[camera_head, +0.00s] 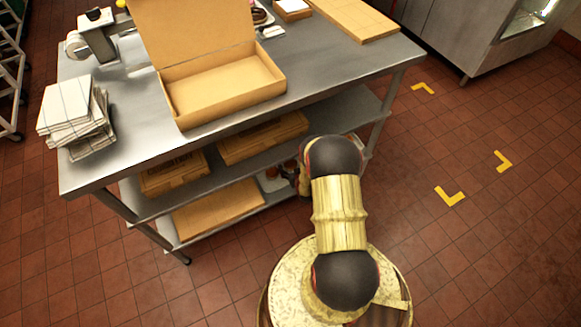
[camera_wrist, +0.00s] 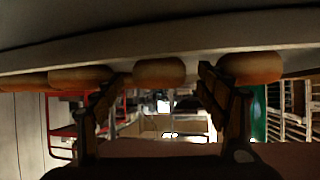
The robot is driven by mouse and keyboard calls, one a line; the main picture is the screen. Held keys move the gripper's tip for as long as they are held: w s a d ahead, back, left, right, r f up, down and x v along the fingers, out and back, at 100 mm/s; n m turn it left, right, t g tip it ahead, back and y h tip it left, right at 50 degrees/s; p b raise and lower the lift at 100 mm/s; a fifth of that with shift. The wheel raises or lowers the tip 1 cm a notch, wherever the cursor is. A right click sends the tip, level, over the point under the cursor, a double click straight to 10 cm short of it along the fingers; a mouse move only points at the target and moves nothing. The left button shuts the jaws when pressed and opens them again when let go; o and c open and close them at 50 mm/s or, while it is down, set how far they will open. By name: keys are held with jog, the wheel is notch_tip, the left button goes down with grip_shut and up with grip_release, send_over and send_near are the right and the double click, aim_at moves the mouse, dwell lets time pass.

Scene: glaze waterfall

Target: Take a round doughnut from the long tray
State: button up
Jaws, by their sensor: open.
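In the wrist view, several round brown doughnuts sit in a row along the pale surface of the long tray (camera_wrist: 200,40), which crosses the top of the picture. One doughnut (camera_wrist: 158,72) shows between the two fingers of my gripper (camera_wrist: 155,84). Another doughnut (camera_wrist: 250,68) is partly behind the right finger, and a third (camera_wrist: 80,76) lies to the left of the left finger. My gripper is open, its fingers spread apart and pointing toward the row. I cannot tell whether they touch any doughnut.
In the head view, a steel table (camera_head: 130,130) holds an open cardboard box (camera_head: 220,90), a stack of folded papers or cloths (camera_head: 75,115) and a wooden board (camera_head: 357,18). Flat boxes (camera_head: 262,138) lie on its lower shelves. The tiled floor (camera_head: 490,240) at right is clear.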

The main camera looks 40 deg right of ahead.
jog(key=shift+w+d, duration=0.1)
jog(key=shift+w, duration=0.05)
jog(key=c, duration=0.3)
jog(key=c, duration=0.9)
